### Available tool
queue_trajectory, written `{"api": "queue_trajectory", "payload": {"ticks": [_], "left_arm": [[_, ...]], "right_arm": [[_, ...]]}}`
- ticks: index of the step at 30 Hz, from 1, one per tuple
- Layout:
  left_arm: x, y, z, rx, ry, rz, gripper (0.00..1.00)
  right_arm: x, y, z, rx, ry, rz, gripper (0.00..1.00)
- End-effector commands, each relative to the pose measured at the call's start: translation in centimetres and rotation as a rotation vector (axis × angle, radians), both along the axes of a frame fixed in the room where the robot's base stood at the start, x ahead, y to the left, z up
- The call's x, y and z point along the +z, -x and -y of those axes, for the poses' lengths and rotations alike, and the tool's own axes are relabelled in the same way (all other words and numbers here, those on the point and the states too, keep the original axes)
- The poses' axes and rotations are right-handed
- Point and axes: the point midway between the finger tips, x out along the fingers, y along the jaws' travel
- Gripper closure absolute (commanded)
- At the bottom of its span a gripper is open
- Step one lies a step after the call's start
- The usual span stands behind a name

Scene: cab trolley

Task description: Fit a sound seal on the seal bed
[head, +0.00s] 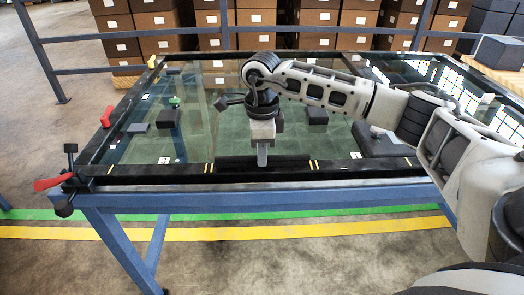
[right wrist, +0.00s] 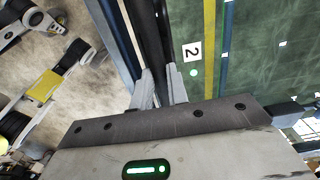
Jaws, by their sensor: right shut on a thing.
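A dark table frame with a glass top carries a black front rail (head: 130,178) with pairs of yellow marks, which may be the seal bed. My right gripper (head: 262,163) points down at the middle of this rail, its fingers close together. In the right wrist view, the fingers (right wrist: 160,92) close on a long black strip (right wrist: 150,40), which looks like a seal. It runs along the table edge. I cannot tell whether the strip is seated or just above the rail, nor whether it is sound. My left gripper is not in view.
A red-handled clamp (head: 55,182) stands at the front left corner. Dark blocks (head: 168,118) (head: 316,116), a green piece (head: 175,101) and a red piece (head: 106,116) lie on the table. A railing and boxes stand behind.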

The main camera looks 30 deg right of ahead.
Motion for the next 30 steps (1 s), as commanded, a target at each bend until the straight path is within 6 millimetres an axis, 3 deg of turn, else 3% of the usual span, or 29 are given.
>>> {"api": "queue_trajectory", "payload": {"ticks": [14, 15, 18, 26, 30], "left_arm": [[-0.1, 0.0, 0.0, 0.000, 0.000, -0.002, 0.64], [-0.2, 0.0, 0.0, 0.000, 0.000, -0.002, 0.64], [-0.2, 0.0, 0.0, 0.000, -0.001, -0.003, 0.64], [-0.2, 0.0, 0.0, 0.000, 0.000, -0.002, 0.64], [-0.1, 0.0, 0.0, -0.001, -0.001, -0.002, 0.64]], "right_arm": [[-0.1, 0.0, 0.0, 0.001, -0.001, -0.002, 1.00], [-0.1, 0.0, 0.0, 0.001, -0.001, -0.002, 0.81], [-0.1, 0.0, 0.0, 0.001, 0.000, -0.002, 0.59], [-0.1, 0.0, 0.0, 0.001, 0.000, -0.001, 0.59], [0.9, 0.0, 0.0, 0.001, -0.001, 0.002, 0.59]]}}
